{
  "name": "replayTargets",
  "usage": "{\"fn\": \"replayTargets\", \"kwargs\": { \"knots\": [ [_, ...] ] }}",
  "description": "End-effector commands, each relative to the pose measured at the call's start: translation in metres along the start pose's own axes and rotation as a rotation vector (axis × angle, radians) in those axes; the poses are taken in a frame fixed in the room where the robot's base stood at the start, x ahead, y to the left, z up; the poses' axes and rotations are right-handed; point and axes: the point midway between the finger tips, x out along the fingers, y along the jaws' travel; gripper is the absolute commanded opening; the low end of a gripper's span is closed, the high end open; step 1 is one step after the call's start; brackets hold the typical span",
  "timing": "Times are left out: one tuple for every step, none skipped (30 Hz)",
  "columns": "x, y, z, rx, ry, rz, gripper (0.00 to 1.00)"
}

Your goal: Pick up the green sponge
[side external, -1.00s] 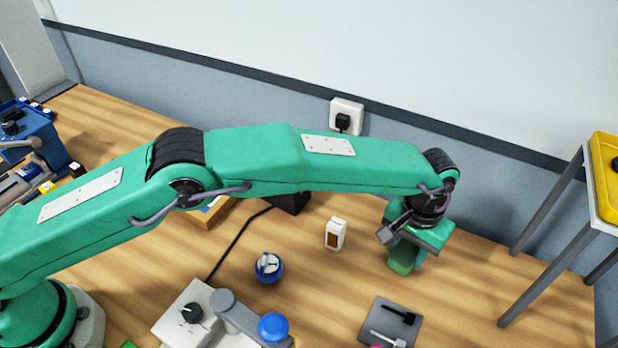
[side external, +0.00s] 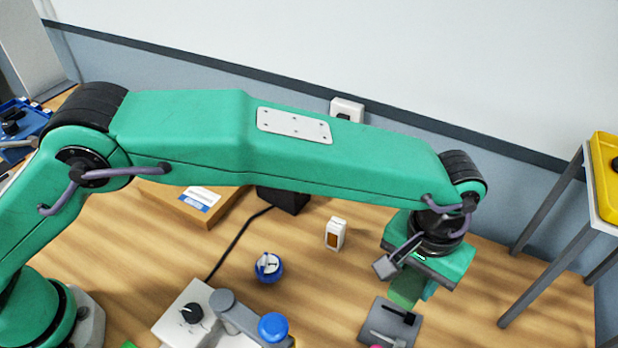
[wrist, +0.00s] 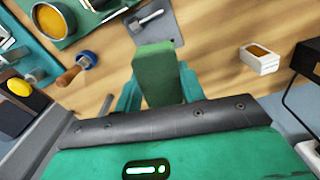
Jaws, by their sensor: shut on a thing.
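The green sponge (wrist: 158,75) is a green block between the two teal fingers of my gripper in the wrist view. In the side external view the sponge (side external: 405,287) hangs below my gripper (side external: 418,284), partly hidden by the gripper body. My gripper (wrist: 158,90) is shut on the sponge. It appears held above the wooden table, behind the grey tray.
A grey tray (side external: 374,325) with small tools lies in front of the gripper. A white box with an orange-brown face (side external: 335,235) stands to its left, with a blue round container (side external: 268,267) farther left. A yellow-topped stand (side external: 603,180) is at the right.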

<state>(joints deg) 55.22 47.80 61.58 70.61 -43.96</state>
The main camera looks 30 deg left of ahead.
Motion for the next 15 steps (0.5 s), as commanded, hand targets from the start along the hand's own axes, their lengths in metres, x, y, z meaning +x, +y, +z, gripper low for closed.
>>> {"fn": "replayTargets", "kwargs": {
  "knots": [
    [-0.0021,0.0013,0.0029,0.001,0.000,0.000,0.19],
    [-0.0027,0.0018,0.0042,0.001,0.000,0.000,0.19],
    [-0.0033,0.0023,0.0055,0.002,0.000,0.000,0.19],
    [-0.0035,0.0026,0.0062,0.002,-0.001,-0.001,0.19],
    [-0.0037,0.0028,0.0067,0.002,-0.001,-0.001,0.19],
    [-0.0040,0.0029,0.0071,0.001,-0.001,-0.001,0.19],
    [-0.0041,0.0030,0.0072,0.001,-0.001,-0.001,0.19],
    [-0.0041,0.0030,0.0073,0.001,-0.001,-0.001,0.19],
    [-0.0041,0.0030,0.0072,0.001,-0.001,-0.001,0.19],
    [-0.0041,0.0030,0.0072,0.001,-0.001,-0.001,0.19],
    [-0.0041,0.0029,0.0071,0.001,-0.001,-0.001,0.19],
    [-0.0041,0.0030,0.0071,0.001,-0.001,-0.001,0.19],
    [-0.0041,0.0029,0.0070,0.001,-0.001,-0.001,0.19],
    [-0.0041,0.0029,0.0070,0.001,0.000,0.000,0.19],
    [-0.0041,0.0029,0.0069,0.001,0.000,0.000,0.19]
  ]
}}
